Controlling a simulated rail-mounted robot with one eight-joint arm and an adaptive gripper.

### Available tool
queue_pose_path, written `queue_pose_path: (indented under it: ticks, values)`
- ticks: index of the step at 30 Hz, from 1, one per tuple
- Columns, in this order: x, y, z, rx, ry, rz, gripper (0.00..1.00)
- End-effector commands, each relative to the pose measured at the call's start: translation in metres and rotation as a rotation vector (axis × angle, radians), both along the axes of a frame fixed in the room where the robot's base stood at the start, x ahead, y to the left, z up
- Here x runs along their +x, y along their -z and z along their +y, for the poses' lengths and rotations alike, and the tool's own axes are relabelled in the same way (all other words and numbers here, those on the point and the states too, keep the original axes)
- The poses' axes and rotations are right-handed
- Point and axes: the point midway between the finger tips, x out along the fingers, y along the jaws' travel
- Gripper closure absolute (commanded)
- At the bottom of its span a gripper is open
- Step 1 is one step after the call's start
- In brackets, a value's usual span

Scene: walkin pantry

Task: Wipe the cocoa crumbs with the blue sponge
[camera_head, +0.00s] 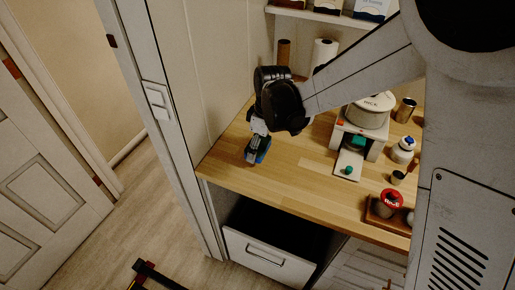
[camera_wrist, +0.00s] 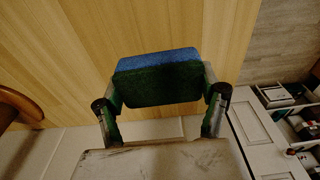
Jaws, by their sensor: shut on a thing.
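My gripper (camera_wrist: 163,108) is shut on the blue sponge (camera_wrist: 157,80), which shows a blue side and a dark green side in the wrist view. In the head view the sponge (camera_head: 257,149) is at the left part of the wooden counter (camera_head: 290,170), below my gripper (camera_head: 258,135). I cannot tell whether the sponge touches the counter. I cannot make out any cocoa crumbs in either view; my arm hides part of the counter.
A white jar (camera_head: 403,150), small tins and a red-lidded jar (camera_head: 390,200) on a wooden tray stand farther right. An open drawer (camera_head: 265,258) is below the counter.

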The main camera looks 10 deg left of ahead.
Motion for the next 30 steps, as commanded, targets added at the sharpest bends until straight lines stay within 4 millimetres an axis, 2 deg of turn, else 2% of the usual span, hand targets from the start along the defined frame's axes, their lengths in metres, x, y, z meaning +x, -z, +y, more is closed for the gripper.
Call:
queue_pose_path:
  ticks: [15, 30]
  values:
    - [0.003, -0.047, -0.004, 0.0, 0.008, 0.0, 0.52]
    - [0.003, -0.049, -0.005, 0.0, 0.008, 0.0, 0.52]
